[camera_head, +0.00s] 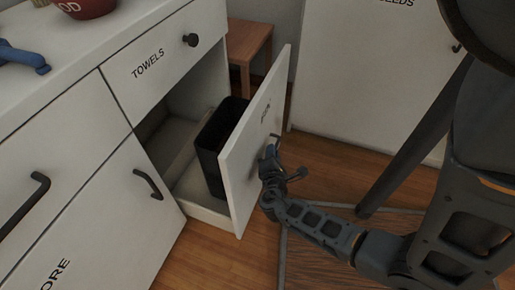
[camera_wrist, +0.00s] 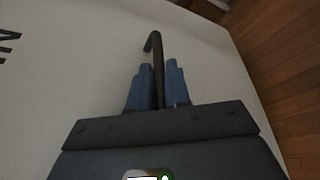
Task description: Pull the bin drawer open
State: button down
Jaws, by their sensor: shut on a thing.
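The bin drawer (camera_head: 246,160) is a white-fronted pull-out under the counter, standing out from the cabinet in the head view. A black bin (camera_head: 211,150) stands inside it behind the front panel. My gripper (camera_head: 271,152) is at the outer face of the drawer front. In the wrist view the blue fingers of my gripper (camera_wrist: 159,85) are shut on the dark curved drawer handle (camera_wrist: 154,48), one finger on each side. The white drawer front (camera_wrist: 80,60) fills much of that view, with part of its lettering at the left edge.
A drawer marked TOWELS (camera_head: 160,55) is above, closed. A cabinet door with a dark handle (camera_head: 148,184) is to the left. A small wooden table (camera_head: 250,45) stands behind the drawer. A rug (camera_head: 320,255) lies on the wooden floor beneath my arm.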

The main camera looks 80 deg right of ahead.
jog(key=shift+s+a, duration=0.25)
jog(key=shift+s, duration=0.65)
jog(key=shift+s+a, duration=0.25)
jog(key=shift+s, duration=0.7)
jog(key=shift+s+a, duration=0.25)
jog(key=shift+s, duration=0.65)
jog(key=c, duration=1.4)
grip_release()
jog(key=shift+c, duration=0.2)
jog(key=shift+s, duration=0.1)
jog(key=p+v, duration=0.1)
jog(key=v, duration=0.6)
jog(key=shift+a+p, duration=0.3)
jog(key=shift+a, duration=0.1)
jog(key=shift+r, duration=0.1)
